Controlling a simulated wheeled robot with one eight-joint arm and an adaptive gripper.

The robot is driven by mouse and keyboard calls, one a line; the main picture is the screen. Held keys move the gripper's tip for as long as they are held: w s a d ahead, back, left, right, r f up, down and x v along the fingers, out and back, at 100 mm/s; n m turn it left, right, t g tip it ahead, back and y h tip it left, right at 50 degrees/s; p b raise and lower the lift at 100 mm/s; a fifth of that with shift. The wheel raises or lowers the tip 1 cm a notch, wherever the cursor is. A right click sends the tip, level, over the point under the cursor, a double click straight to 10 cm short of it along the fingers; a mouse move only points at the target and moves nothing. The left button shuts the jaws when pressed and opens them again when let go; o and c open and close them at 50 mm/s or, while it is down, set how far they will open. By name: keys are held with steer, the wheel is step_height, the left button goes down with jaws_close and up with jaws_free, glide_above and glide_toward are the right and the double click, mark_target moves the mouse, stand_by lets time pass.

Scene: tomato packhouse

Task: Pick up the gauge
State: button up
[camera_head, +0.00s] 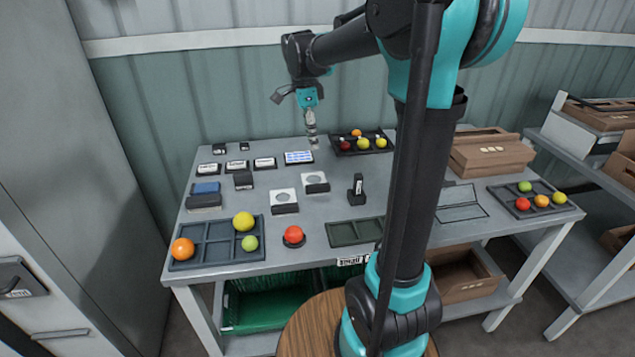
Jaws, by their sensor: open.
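My gripper (312,142) points down over the back of the grey table, beside a small blue-and-white display (299,157). It is open, with nothing visible between its fingers. No object is clearly marked as the gauge. A small black upright piece with a white label (357,188) stands right of the table's middle. Two pale plates with round centres, a front one (284,197) and a back one (315,179), stand on dark bases left of it. My gripper is behind and apart from these.
A divided tray (217,258) with fruit is front left, beside a red fruit (294,234) on a dark stand. An empty dark tray (355,232) is front centre. A fruit tray (341,148) lies back right, near brown boxes (490,156). My arm hides part of the table.

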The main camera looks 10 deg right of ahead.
glide_above(317, 185)
step_height(317, 185, down, 12)
steer(key=shift+a+r, duration=0.1)
steer(key=shift+r, duration=0.05)
steer(key=shift+f, duration=2.7)
steer(key=shift+f, duration=0.25)
jaws_close()
